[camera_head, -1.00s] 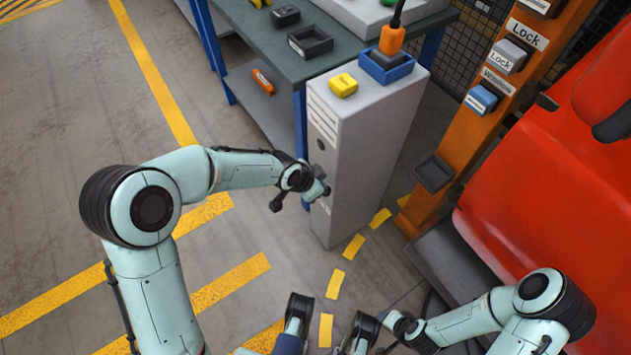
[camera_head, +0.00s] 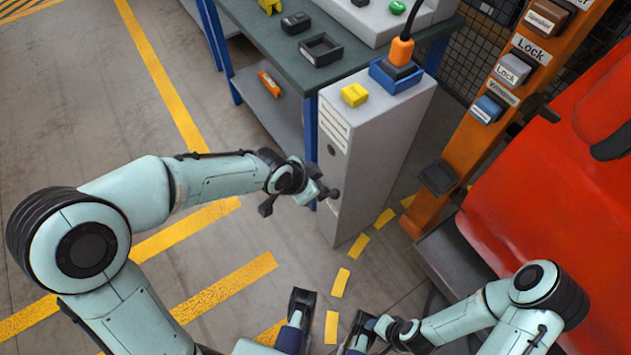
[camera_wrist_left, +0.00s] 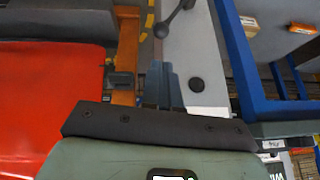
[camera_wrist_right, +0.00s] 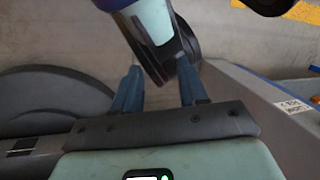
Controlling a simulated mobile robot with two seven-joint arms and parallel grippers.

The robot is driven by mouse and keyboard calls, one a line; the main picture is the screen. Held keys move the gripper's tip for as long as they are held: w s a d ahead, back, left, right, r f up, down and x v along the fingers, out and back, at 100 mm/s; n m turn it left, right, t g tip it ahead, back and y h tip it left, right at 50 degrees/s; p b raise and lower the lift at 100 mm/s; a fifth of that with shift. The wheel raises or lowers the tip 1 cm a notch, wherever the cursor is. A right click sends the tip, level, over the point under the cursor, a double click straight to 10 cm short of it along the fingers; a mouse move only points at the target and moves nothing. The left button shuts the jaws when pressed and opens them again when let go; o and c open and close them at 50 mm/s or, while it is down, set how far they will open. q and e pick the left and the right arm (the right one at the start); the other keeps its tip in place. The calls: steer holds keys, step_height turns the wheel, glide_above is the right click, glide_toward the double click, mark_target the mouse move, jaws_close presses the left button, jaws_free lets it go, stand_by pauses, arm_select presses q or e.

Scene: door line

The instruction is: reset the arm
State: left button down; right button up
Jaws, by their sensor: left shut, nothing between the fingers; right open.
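My left arm reaches in from the left. Its gripper (camera_head: 318,190) is beside the lower front of a grey cabinet (camera_head: 380,150), close to a dark lever with a ball knob (camera_head: 335,193). In the left wrist view the closed fingers (camera_wrist_left: 163,85) are empty. The lever (camera_wrist_left: 178,17) shows beyond them on the cabinet (camera_wrist_left: 190,50), seemingly apart from the fingertips. My right arm (camera_head: 470,320) is folded low at the right. In the right wrist view its gripper (camera_wrist_right: 160,88) is open, with a mint link of mine behind the fingers.
A yellow block (camera_head: 354,95) and an orange plug in a blue holder (camera_head: 397,72) are on the cabinet. A workbench (camera_head: 270,45) stands behind it. An orange post (camera_head: 470,140) with labelled boxes and a red machine (camera_head: 560,200) are at right. Floor at left is open.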

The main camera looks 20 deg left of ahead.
stand_by(0.4)
arm_select(q)
steer(key=s+f+n+g+h+p, duration=0.1)
steer(key=s+f+n+g+p, duration=0.3)
steer(key=s+f+n+p, duration=0.55)
steer(key=s+f+n+g+p, duration=0.1)
steer(key=s+f+p, duration=0.1)
steer(key=s, duration=0.5)
steer(key=s+f+n+g+p, duration=0.1)
steer(key=s+f+n+p, duration=0.1)
steer(key=s+f, duration=0.3)
steer(key=s+p, duration=0.1)
steer(key=s, duration=0.2)
steer(key=shift+d+f, duration=0.25)
steer(key=shift+d, duration=0.05)
arm_select(e)
step_height(320, 180, up, 15)
steer(key=s+a+g, duration=0.1)
steer(key=s, duration=0.1)
steer(key=shift+f, duration=0.2)
